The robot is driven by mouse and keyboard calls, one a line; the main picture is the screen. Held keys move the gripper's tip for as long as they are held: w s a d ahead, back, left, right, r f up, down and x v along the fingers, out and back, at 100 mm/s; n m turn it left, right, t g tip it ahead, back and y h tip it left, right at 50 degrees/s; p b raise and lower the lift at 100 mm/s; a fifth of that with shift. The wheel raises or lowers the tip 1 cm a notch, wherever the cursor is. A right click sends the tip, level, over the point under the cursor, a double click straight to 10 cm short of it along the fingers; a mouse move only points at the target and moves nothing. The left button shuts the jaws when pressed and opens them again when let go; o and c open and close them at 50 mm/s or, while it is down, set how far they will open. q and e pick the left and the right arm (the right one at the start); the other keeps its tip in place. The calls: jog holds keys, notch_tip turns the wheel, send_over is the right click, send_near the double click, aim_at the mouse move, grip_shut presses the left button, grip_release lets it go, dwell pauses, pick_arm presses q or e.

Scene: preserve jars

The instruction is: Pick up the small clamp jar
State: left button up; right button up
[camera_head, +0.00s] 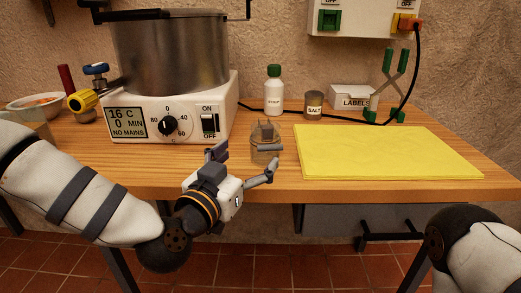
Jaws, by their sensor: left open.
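The small clamp jar (261,157) is a clear glass jar standing upright near the front edge of the wooden table, left of the yellow mat. My left gripper (245,158) is open in front of and to the left of the jar. One finger is on the jar's left side and the other overlaps its lower right in the picture. I cannot tell whether either finger touches the glass. My right gripper is not in view; only part of my right arm shows at the lower right.
A white heater (185,113) bearing a large metal pot (172,55) stands left of the jar. A green-capped bottle (274,94), salt jar (313,106), labels box (350,97) and green tongs (389,80) stand behind. The yellow mat (390,152) is bare.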

aim_at(261, 164)
pick_arm(q)
jog(key=x, duration=0.5)
jog(key=f+x, duration=0.1)
jog(key=x, duration=0.1)
jog(key=shift+w+b, duration=0.4)
jog(key=shift+w, duration=0.1)
jog(key=shift+r, duration=0.15)
jog(key=c, duration=1.5)
